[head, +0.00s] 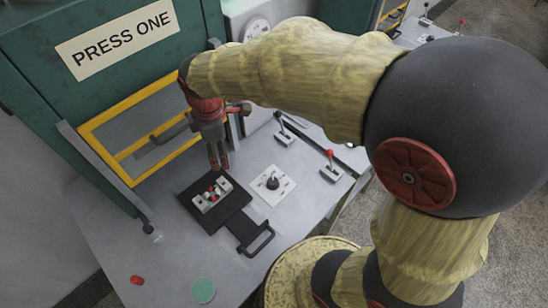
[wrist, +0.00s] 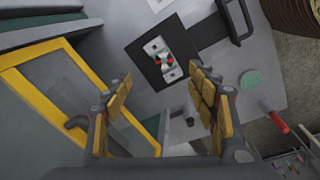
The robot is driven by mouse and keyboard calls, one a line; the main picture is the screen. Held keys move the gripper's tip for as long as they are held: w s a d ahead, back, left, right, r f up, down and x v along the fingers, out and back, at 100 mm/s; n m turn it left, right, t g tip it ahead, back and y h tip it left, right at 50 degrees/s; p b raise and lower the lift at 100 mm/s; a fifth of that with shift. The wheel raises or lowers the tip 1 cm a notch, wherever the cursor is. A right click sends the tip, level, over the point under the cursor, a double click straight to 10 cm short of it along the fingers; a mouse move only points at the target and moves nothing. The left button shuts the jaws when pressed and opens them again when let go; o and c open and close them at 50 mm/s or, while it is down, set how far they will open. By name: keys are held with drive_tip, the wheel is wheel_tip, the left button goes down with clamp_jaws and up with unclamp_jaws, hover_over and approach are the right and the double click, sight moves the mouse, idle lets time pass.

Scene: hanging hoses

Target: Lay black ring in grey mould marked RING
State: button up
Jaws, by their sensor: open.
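A pale grey mould block (head: 212,194) lies on a black sliding plate (head: 187,196) with a black handle. It holds small red and dark pieces, and I cannot read any marking on it. The wrist view shows the same block (wrist: 163,57) beyond my fingers. A white square plate (head: 262,193) to its right carries a dark round piece with a stub (head: 272,183); I cannot tell whether this is the black ring. My gripper (head: 219,166) is above and behind the mould, pointing down. In the wrist view its padded fingers (wrist: 162,100) are wide apart with nothing between them.
A yellow guard frame (head: 98,125) of the green press stands at the left, close to my gripper. Levers (head: 331,166) stand at the right of the table. The left front table is mostly clear.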

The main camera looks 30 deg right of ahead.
drive_tip(key=s+d+r+m+t, duration=0.2)
drive_tip(key=s+d+r+m, duration=0.2)
drive_tip(key=s+m, duration=0.3)
drive_tip(key=s+d+r+m+t, duration=0.2)
drive_tip(key=s+d+r+m, duration=0.2)
drive_tip(key=s+r+m, duration=0.2)
drive_tip(key=s+m, duration=0.2)
drive_tip(key=s, duration=0.1)
drive_tip(key=shift+s+d+r, duration=0.15)
drive_tip(key=shift+s+d, duration=0.15)
